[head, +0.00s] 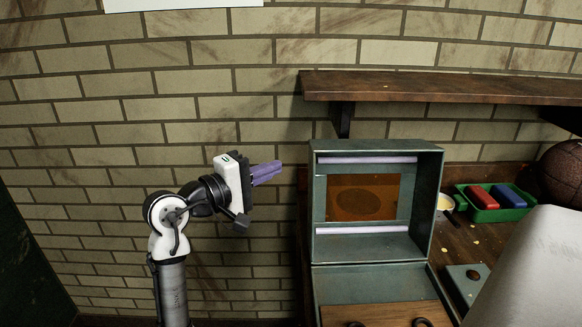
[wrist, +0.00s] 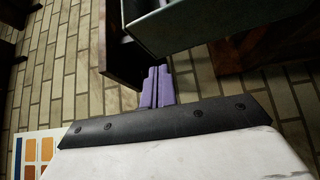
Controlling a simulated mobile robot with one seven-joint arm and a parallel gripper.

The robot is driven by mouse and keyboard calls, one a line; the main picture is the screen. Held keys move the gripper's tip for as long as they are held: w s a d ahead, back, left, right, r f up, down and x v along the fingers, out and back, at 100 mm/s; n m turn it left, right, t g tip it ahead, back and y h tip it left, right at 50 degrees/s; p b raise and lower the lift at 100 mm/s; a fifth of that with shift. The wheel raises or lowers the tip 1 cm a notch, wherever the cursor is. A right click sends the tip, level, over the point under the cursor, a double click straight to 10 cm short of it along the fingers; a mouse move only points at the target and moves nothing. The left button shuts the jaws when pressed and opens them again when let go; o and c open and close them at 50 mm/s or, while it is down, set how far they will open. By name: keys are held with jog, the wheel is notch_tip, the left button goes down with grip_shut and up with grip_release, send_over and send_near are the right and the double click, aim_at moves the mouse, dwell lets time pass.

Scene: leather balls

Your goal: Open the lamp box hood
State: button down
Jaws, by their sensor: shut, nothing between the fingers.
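The lamp box (head: 435,200) is a worn grey-green metal case on the bench, at the right of the head view. Its upper part faces me as a frame with two pale tubes, one high and one low, and an orange-brown panel with a dark oval between them. A lower grey-green part (head: 370,283) extends in front, with a wooden board on it. My gripper (head: 267,173) is left of the box, apart from it, with its purple fingers pointing right. The fingers (wrist: 157,88) are shut and empty in the wrist view. A grey-green edge (wrist: 205,20), likely the box, shows above them.
A dark wooden shelf (head: 440,87) on a bracket (head: 342,119) hangs above the box. Right of the box are a green tray (head: 512,213) with red and blue blocks, a ball (head: 563,172) and a pale rounded object (head: 535,265). Open space lies before the brick wall (head: 100,120).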

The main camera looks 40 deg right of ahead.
jog(key=shift+w+a+b, duration=0.15)
jog(key=shift+a+b, duration=0.2)
jog(key=shift+a, duration=2.35)
